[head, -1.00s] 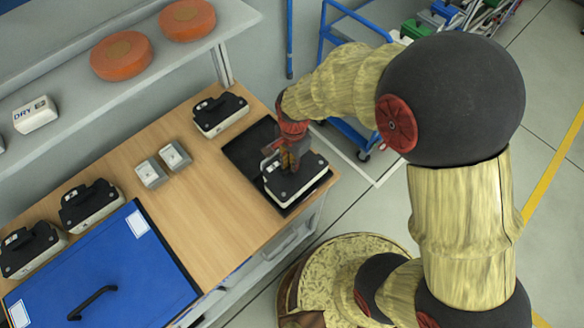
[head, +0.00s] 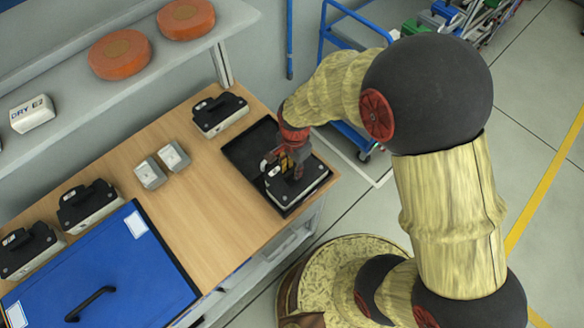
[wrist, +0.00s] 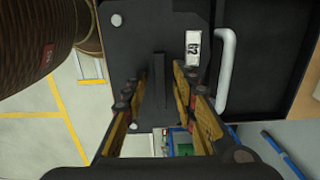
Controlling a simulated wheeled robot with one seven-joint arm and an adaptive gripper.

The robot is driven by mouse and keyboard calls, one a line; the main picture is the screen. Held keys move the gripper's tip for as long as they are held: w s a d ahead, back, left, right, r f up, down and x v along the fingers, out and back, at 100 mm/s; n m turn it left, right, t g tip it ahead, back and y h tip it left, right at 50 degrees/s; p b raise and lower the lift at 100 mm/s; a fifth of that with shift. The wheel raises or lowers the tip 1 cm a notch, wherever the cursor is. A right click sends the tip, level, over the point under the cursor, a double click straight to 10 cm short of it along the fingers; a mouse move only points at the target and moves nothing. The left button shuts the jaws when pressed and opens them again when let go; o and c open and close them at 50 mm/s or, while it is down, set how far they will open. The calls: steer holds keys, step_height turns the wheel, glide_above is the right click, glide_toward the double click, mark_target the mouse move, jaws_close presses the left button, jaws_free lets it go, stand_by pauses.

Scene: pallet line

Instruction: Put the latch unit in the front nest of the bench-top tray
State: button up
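The latch unit (head: 312,181) has a black top and a pale body. It sits in the front part of the black bench-top tray (head: 243,150), near the right edge of the bench; whether it is fully seated cannot be told. My gripper (head: 288,165) is above it, fingers down. In the wrist view my gripper (wrist: 162,112) is open, with a finger on each side of the unit's upright black ridge (wrist: 160,75) and gaps between. The unit's dark top (wrist: 138,50) carries a white label there. The rear part of the tray is bare.
A similar unit (head: 220,113) stands behind the tray, and two more (head: 90,204) (head: 28,250) stand at the left. Two small grey boxes (head: 150,173) (head: 174,155) are mid-bench. A blue lid (head: 120,265) with a black handle covers the front left. A blue trolley (head: 350,138) is beyond.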

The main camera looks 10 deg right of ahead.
step_height(320, 180, up, 12)
steer(key=p, duration=0.2)
step_height(320, 180, up, 12)
steer(key=r+n+t, duration=0.1)
steer(key=n+t, duration=0.2)
steer(key=n, duration=0.1)
glide_above(293, 170)
steer(key=s+d, duration=0.3)
steer(key=d, duration=0.3)
steer(key=s+d+r+n+t, duration=0.3)
steer(key=s+d+r+n, duration=0.2)
steer(key=s+r+n, duration=0.2)
steer(key=shift+s+d+r+h, duration=0.3)
steer(key=shift+s+d+r, duration=0.1)
steer(key=shift+s+r, duration=0.7)
steer(key=shift+s+f, duration=0.15)
step_height(293, 170, down, 8)
steer(key=b, duration=0.7)
steer(key=shift+r+b, duration=0.25)
steer(key=shift+b, duration=0.1)
